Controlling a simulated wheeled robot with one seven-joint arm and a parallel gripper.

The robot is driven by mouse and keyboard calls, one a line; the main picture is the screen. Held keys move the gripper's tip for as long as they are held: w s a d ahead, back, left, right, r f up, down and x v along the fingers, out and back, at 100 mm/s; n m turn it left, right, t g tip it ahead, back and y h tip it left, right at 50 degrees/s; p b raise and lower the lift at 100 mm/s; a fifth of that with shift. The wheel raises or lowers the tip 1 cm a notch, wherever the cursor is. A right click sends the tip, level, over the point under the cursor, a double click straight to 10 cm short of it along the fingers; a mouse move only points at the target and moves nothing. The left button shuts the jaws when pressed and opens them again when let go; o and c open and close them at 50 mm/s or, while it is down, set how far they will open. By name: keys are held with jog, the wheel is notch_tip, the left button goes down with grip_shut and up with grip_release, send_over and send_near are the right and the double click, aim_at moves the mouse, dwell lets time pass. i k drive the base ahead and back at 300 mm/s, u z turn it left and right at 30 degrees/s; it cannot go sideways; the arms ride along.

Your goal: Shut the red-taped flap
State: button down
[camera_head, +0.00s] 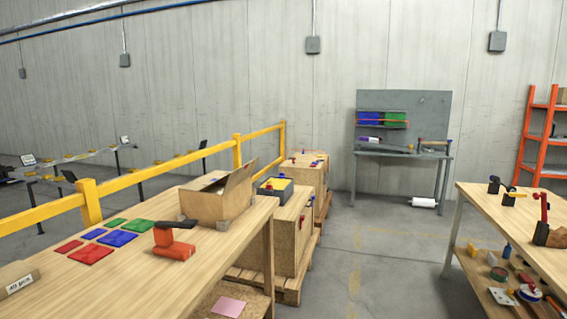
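An open cardboard box (215,207) stands at the far end of the left wooden table. One brown flap (241,177) sticks up along its right side, tilted. Another, lighter flap or the box's inside shows at its left, too small to tell. I cannot make out red tape on any flap from here. My gripper is not in view.
The left table (135,281) also holds red, blue and green squares and a red-and-black tool (174,240). Crates (291,232) on pallets stand beyond it, along a yellow railing (150,172). A right workbench (499,215) holds tools. The floor between is clear.

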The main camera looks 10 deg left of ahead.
aim_at(236, 177)
jog(key=u, duration=0.35)
jog(key=i, duration=1.2)
jog(key=u, duration=0.55)
